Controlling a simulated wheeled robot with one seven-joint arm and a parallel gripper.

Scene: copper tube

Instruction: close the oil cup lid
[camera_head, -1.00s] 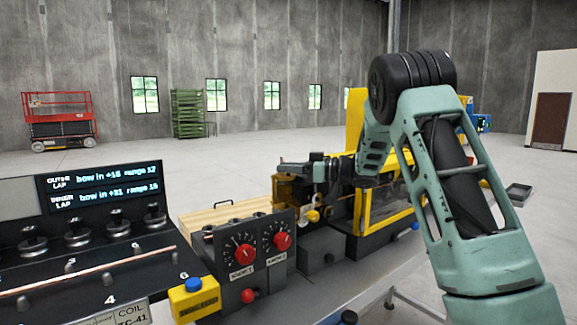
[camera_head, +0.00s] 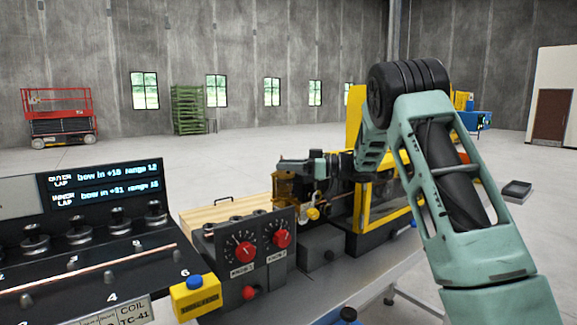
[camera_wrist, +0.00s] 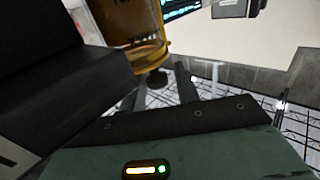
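The oil cup (camera_head: 287,188) is an amber, see-through vessel at the left end of the yellow-framed machine. In the wrist view the amber cup (camera_wrist: 140,28) is large at the top, with a yellow rim at its lower edge. The lid cannot be told apart from the dark parts around the cup. My gripper (camera_head: 296,165) reaches in from the right at the height of the cup's top. In the wrist view its dark finger parts (camera_wrist: 172,92) show just below the cup. I cannot tell whether they touch it or how far apart they are.
A black box with two red knobs (camera_head: 258,246) stands in front of the cup. A yellow box with a blue button (camera_head: 196,297) is nearer. The yellow-framed machine (camera_head: 385,205) lies behind my arm. A gauge console with a display (camera_head: 105,180) is at the left.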

